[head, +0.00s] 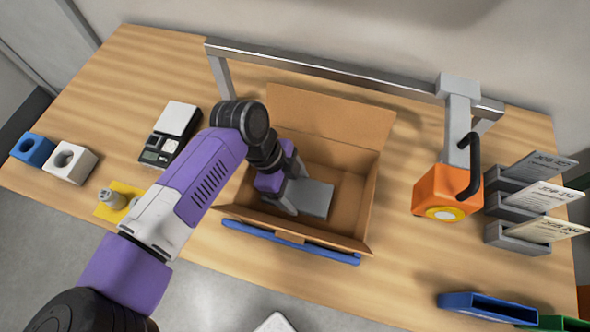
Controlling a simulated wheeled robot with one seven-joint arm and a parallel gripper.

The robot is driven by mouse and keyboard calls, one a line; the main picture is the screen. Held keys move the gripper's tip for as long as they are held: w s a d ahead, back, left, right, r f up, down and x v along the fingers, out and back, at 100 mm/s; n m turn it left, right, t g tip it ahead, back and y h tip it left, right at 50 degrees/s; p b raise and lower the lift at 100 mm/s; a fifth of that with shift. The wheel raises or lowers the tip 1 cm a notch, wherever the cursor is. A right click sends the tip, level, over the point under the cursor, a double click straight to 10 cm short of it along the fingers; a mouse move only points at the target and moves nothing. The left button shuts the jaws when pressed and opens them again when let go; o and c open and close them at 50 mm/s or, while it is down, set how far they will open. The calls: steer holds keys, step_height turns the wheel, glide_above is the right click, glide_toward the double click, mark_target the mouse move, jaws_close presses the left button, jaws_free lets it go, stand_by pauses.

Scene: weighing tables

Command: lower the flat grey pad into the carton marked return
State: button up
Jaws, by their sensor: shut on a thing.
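The flat grey pad (311,199) is over the open brown carton, within its opening in the picture. My gripper (291,197) is shut on the left end of the pad. I cannot tell whether the pad touches the carton's floor. The carton (345,205) stands on the wooden table with its flaps open, the tall back flap leaning up. No return mark is readable on it. My purple and white arm hides the carton's left side.
A metal rail (350,75) spans behind the carton. An orange block with a black handle (447,192) hangs or stands at right, beside card holders (515,207). A scale (170,133) stands left. A blue bar (290,243) lies along the carton's front.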

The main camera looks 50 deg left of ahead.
steer(key=o, duration=1.3)
steer(key=shift+o, duration=0.2)
steer(key=shift+b+v, duration=0.7)
steer(key=shift+v, duration=3.2)
